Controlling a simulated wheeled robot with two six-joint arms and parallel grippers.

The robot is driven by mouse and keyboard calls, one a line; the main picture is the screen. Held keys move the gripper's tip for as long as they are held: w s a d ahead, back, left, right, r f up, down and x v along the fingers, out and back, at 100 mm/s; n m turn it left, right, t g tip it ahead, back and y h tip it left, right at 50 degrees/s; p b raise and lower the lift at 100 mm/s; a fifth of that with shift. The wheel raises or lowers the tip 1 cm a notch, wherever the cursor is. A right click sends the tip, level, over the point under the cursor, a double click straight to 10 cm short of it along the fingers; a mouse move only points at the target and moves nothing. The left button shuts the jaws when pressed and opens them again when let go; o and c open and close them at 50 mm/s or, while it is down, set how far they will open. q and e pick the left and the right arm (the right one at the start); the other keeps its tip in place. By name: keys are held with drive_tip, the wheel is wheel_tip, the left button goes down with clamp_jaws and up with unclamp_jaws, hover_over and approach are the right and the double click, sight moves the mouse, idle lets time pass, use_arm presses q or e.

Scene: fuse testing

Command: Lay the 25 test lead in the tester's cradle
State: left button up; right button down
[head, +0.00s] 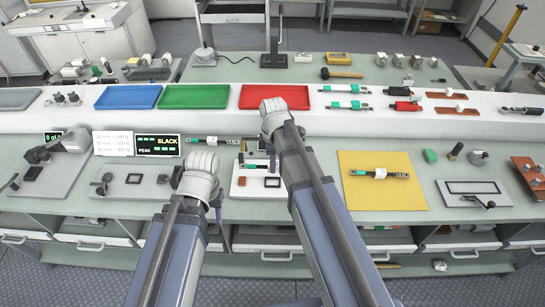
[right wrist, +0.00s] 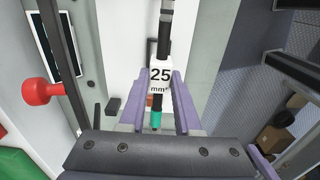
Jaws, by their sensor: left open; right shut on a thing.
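My right gripper (right wrist: 161,84) is shut on the 25 test lead (right wrist: 160,75), whose white tag reads "25 mm²". The lead has a green sleeve at one end and a dark cable at the other. In the head view my right gripper (head: 268,148) is over a white plate (head: 240,186) with a small black frame; my arm hides much of it. I cannot tell whether the lead touches anything below. The tester's display (head: 156,144) reads SLACK and PEAK. I cannot make out the cradle clearly. My left gripper (head: 198,188) is open, left of the white plate, its fingers mostly hidden.
Another lead (head: 380,173) lies on a yellow mat (head: 405,198) at the right. One more (head: 215,141) lies behind my left gripper. Blue (head: 128,97), green (head: 194,97) and red (head: 274,98) trays stand on the raised shelf. A red knob (right wrist: 42,91) shows in the right wrist view.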

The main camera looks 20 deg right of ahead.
drive_tip(key=shift+w+a+r, duration=0.1)
drive_tip(key=shift+w+a, duration=0.05)
drive_tip(key=shift+w, duration=0.1)
drive_tip(key=shift+s+r, duration=0.1)
drive_tip(key=shift+s, duration=0.05)
drive_tip(key=shift+f, duration=0.2)
use_arm(q)
drive_tip(key=f+b, duration=0.1)
drive_tip(key=b, duration=0.1)
drive_tip(key=f+b, duration=0.3)
drive_tip(key=f, duration=0.1)
drive_tip(key=shift+w+a+f+b, duration=0.1)
drive_tip(key=shift+w+f+b, duration=0.15)
drive_tip(key=shift+w+b, duration=0.15)
use_arm(e)
wheel_tip(320, 180, down, 6)
drive_tip(key=shift+r, duration=0.25)
use_arm(q)
drive_tip(key=shift+f, duration=0.15)
use_arm(e)
drive_tip(key=shift+f, duration=0.2)
use_arm(q)
drive_tip(key=shift+f+b, duration=0.4)
drive_tip(key=shift+b, duration=0.15)
use_arm(e)
drive_tip(key=shift+f, duration=0.35)
use_arm(q)
drive_tip(key=shift+f+b, duration=0.65)
use_arm(e)
drive_tip(key=shift+f, duration=0.65)
